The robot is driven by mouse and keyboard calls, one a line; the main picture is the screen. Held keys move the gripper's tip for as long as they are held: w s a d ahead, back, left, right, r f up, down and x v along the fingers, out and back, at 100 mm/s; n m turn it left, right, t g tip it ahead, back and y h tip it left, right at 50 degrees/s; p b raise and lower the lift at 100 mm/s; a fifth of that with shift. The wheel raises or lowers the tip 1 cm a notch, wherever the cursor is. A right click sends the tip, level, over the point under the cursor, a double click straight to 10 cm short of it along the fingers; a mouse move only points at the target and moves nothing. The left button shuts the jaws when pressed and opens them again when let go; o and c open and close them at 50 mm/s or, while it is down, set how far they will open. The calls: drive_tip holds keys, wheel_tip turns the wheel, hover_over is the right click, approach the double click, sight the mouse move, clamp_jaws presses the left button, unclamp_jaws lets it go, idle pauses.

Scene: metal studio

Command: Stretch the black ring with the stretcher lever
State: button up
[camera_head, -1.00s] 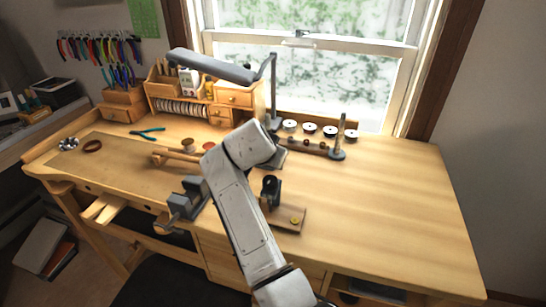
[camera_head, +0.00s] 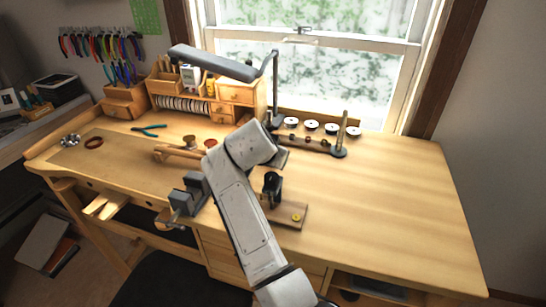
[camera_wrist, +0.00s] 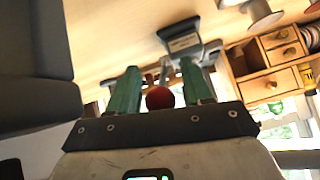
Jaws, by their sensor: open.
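My gripper shows in the wrist view (camera_wrist: 160,95) with two green fingers, open and apart. A small red ball-shaped knob (camera_wrist: 160,97) shows between the fingers. I cannot tell if it touches them or if it belongs to the stretcher lever. A black upright piece (camera_head: 272,184) stands on a wooden base (camera_head: 290,216) just right of my arm. I cannot make out the black ring for certain. A large dark grey shape (camera_wrist: 35,110) fills the left of the wrist view, very close.
A grey vise (camera_head: 188,194) sits at the bench's front edge, left of my arm. A desk lamp (camera_head: 215,63) and a wooden organizer (camera_head: 238,92) stand behind. A dark stand with an upright post (camera_head: 341,132) is at back right. The right bench top is clear.

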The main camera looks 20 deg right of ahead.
drive_tip(key=shift+r, duration=0.1)
drive_tip(key=b+v, duration=0.1)
drive_tip(key=v, duration=0.9)
drive_tip(key=shift+s+a+r, duration=0.15)
drive_tip(key=shift+s+r, duration=0.05)
drive_tip(key=shift+s, duration=0.05)
drive_tip(key=shift+c, duration=0.3)
